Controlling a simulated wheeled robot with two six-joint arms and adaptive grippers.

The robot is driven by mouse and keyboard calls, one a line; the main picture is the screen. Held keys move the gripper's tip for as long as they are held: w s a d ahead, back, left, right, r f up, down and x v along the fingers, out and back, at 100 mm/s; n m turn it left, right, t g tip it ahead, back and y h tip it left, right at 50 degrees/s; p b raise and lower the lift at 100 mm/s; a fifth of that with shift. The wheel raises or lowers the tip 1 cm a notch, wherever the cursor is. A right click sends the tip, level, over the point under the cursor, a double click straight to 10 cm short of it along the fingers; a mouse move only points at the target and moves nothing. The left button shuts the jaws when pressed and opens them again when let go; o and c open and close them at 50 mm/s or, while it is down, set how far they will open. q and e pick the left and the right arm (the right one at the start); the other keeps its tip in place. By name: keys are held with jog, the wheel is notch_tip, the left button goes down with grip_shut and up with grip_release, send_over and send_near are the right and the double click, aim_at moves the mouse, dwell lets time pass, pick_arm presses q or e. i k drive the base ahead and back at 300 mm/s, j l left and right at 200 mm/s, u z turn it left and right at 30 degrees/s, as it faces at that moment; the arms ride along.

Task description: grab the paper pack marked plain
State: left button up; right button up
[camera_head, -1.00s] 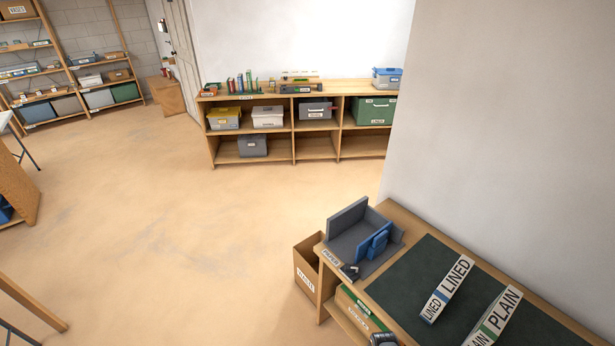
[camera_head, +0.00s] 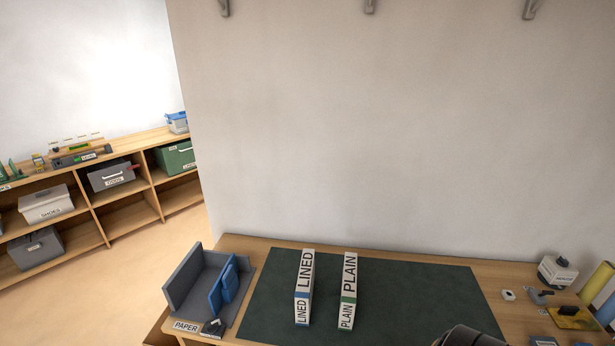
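The paper pack marked PLAIN (camera_head: 348,290) is a white block with a green band near its front end. It lies on a dark green mat (camera_head: 410,290) on the wooden table. Beside it to the left lies a similar white pack marked LINED (camera_head: 304,287), with a blue band; a strip of mat shows between them. A dark rounded part, probably mine, shows at the bottom edge right of the packs. I cannot make out either gripper in this view.
A grey and blue holder (camera_head: 210,285) with a PAPER label stands at the table's left end. A labelled box (camera_head: 558,272), small tools and yellow and blue rolls are at the right end. A wall stands behind the table. Shelves (camera_head: 95,195) with bins are at the left.

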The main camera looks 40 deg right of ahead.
aim_at(348, 300)
jog(key=z, duration=1.7)
